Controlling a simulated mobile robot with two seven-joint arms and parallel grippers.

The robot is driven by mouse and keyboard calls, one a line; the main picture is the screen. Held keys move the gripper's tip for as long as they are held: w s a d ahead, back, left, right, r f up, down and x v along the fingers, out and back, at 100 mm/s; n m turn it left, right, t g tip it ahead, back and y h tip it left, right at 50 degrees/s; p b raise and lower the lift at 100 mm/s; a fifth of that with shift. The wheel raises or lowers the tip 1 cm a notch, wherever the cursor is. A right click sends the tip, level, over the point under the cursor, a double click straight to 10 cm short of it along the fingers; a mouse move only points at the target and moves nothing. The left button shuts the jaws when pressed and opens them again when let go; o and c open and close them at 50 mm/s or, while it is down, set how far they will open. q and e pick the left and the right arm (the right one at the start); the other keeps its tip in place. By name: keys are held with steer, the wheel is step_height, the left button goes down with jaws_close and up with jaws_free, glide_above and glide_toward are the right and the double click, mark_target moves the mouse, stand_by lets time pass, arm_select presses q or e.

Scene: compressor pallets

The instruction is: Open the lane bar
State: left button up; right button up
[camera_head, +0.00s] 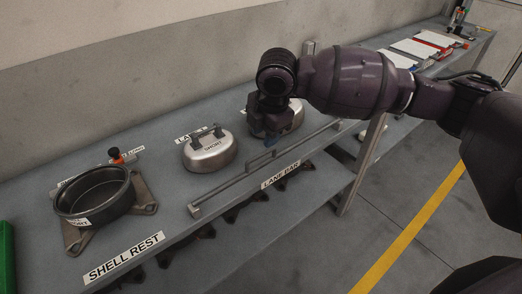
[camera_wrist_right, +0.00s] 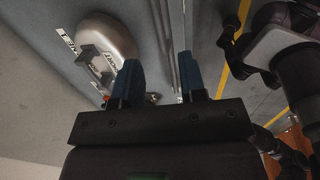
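The lane bar (camera_head: 235,182) is a long thin grey rail along the front of the bench, behind the "LANE BAR" label (camera_head: 281,174). A small upright piece (camera_head: 260,159) stands on it near its middle. My right gripper (camera_head: 271,140) points down close to this piece; its fingertips are hard to make out in the head view. In the right wrist view its two blue fingers (camera_wrist_right: 160,80) are apart, with no held object visible between them. The rail (camera_wrist_right: 166,40) runs beyond the fingers there. I cannot tell whether they touch it. My left gripper is not in view.
A silver shell marked "SHORT" (camera_head: 210,151) stands behind the bar, and another (camera_head: 296,116) is partly hidden by my right gripper. A dark open shell (camera_head: 93,195) sits on a bracket at left. The floor (camera_head: 420,220) in front is clear.

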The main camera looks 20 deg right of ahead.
mark_target(261, 154)
steer(key=f, duration=0.4)
steer(key=w+f+b, duration=0.1)
steer(key=f, duration=0.2)
steer(key=shift+w+a, duration=0.1)
steer(key=shift+a, duration=0.15)
jaws_close()
